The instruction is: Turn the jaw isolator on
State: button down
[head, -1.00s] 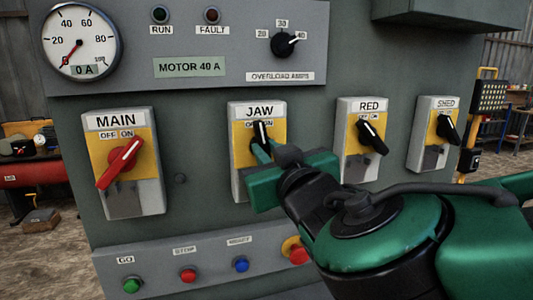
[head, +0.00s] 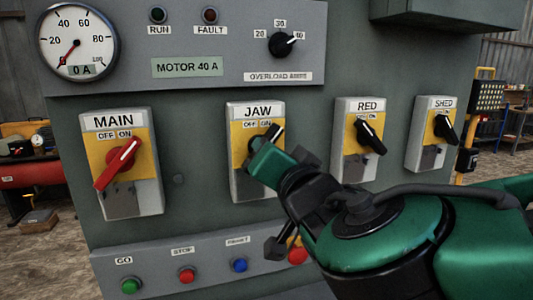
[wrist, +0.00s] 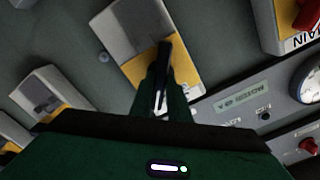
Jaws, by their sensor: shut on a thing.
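The jaw isolator (head: 241,185) is a grey box with a yellow plate, labelled JAW, OFF and ON. Its black handle (head: 274,134) tilts up to the right, its upper end by the ON label. My green gripper (head: 260,153) is shut on the handle and hides its lower part. In the wrist view, the black handle (wrist: 165,58) stands between the two fingers of my gripper (wrist: 162,86), in front of the isolator box (wrist: 122,22).
The MAIN isolator (head: 146,198) with a red handle is to the left. The RED (head: 350,172) and SHED (head: 424,160) isolators are to the right. Push buttons (head: 187,275) sit below, and an overload dial (head: 281,44) above.

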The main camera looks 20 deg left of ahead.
jog(key=shift+d+f+m, duration=0.1)
jog(key=shift+f+m, duration=0.1)
jog(key=shift+m, duration=0.4)
jog(key=c, duration=1.7)
grip_release()
jog(key=shift+r, duration=0.1)
jog(key=shift+s, duration=0.1)
jog(key=v, duration=1)
jog(key=shift+s+d, duration=0.1)
jog(key=shift+d, duration=0.2)
